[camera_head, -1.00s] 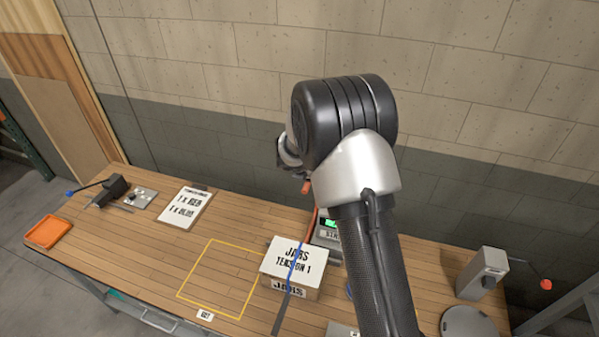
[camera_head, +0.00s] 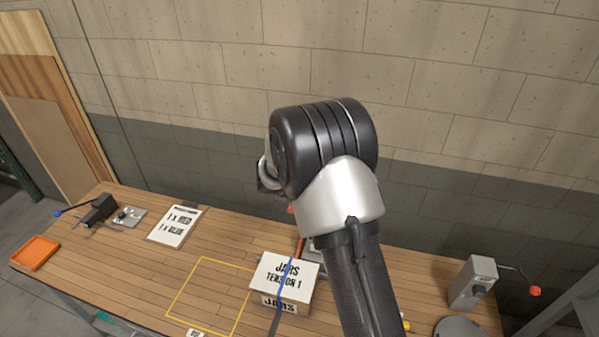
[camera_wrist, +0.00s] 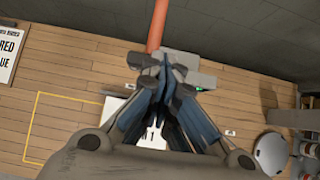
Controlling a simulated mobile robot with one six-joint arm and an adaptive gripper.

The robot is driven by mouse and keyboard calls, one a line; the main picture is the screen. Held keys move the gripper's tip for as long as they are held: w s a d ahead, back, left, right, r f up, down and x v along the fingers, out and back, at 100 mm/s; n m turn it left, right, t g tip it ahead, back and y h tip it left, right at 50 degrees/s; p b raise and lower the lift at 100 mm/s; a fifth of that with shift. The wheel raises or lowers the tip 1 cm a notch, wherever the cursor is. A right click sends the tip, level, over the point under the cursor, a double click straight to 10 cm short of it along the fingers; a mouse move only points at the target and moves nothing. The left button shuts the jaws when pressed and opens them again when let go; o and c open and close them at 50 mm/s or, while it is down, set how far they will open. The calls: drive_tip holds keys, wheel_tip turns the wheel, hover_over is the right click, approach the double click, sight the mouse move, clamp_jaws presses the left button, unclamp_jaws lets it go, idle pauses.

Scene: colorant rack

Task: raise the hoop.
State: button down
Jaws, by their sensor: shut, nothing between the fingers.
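My gripper (camera_wrist: 166,72) is shut and empty in the wrist view, its dark fingers together over the bench. In the head view the fingers are hidden behind my arm. I cannot make out a hoop for certain in either view. A red-orange bar (camera_wrist: 157,24) rises just beyond the fingertips in the wrist view; whether they touch cannot be told. Part of it shows beside my arm in the head view (camera_head: 300,240). A white box (camera_head: 286,275) marked "JARS TENSION 1" stands on the bench with a blue strap across it. My fingers partly cover it in the wrist view.
The wooden bench (camera_head: 140,262) has a clear yellow-outlined area (camera_head: 205,297) left of the box. A sign (camera_head: 175,227), an orange tray (camera_head: 36,252) and a black tool (camera_head: 97,209) lie left. A grey crank unit (camera_head: 474,283) and a round plate (camera_head: 460,328) stand right.

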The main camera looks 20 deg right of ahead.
drive_tip(key=r, duration=0.2)
drive_tip(key=w+r+p, duration=0.1)
drive_tip(key=r, duration=0.1)
drive_tip(key=w+d+r, duration=0.1)
drive_tip(key=r, duration=0.2)
drive_tip(key=shift+r, duration=0.1)
drive_tip(key=s+a+r+m+b, duration=0.1)
drive_tip(key=s+r+m+b, duration=0.1)
drive_tip(key=s+m+b, duration=0.85)
drive_tip(key=s+a+f+m+y+b, duration=0.1)
drive_tip(key=s+a+f+m+b, duration=0.2)
drive_tip(key=s+f+m+b, duration=0.3)
drive_tip(key=s+a+f+m+g+y+b, duration=0.1)
drive_tip(key=s+f+m+b, duration=0.5)
drive_tip(key=s, duration=1.1)
drive_tip(key=s+a+f+m+g+y+b, duration=0.1)
drive_tip(key=s+a+f+m+y+b, duration=0.1)
drive_tip(key=s+a+f+m+b, duration=0.3)
drive_tip(key=s+f+m+b, duration=0.1)
drive_tip(key=s+f+b, duration=0.1)
drive_tip(key=s+b, duration=0.2)
drive_tip(key=shift+s+a+f+y+b, duration=0.35)
drive_tip(key=shift+s+y, duration=0.05)
drive_tip(key=shift+s, duration=0.75)
